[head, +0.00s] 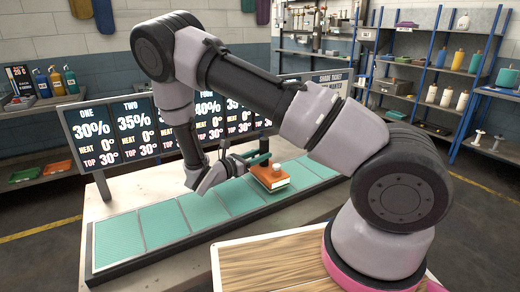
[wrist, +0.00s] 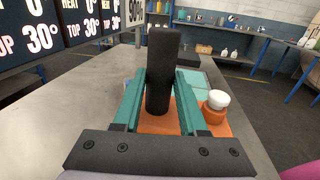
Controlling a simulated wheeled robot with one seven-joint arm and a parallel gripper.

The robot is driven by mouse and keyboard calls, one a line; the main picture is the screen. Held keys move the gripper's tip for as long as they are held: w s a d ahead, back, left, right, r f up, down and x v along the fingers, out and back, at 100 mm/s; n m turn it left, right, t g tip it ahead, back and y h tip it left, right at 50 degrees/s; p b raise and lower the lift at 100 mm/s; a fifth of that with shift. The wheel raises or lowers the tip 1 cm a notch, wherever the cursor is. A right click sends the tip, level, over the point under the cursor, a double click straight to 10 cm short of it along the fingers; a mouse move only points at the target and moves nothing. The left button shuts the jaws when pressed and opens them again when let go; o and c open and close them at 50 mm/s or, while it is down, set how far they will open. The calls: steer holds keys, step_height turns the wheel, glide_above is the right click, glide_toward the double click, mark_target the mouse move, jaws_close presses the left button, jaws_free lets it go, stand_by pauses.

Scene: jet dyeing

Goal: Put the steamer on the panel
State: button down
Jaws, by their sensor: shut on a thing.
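The steamer has an orange base (head: 272,181) with a white-capped knob on top. In the wrist view its dark upright handle (wrist: 162,70) stands between the teal fingers, and the white-capped orange knob (wrist: 215,105) is at the right. My gripper (head: 258,160) is shut on the handle. A row of teal panels (head: 160,226) in a dark frame lies along the table. The steamer is over the right-hand part of this row; I cannot tell whether its base touches a panel. It hides part of the panels beneath it.
A display board (head: 130,128) with percentages and temperatures stands behind the panel row. A wooden top (head: 280,262) is in front. Blue shelves (head: 455,70) with bottles stand at the right. The left panels are clear.

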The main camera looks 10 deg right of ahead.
steer(key=shift+f, duration=0.8)
steer(key=shift+f, duration=0.15)
steer(key=shift+c, duration=2.2)
jaws_free()
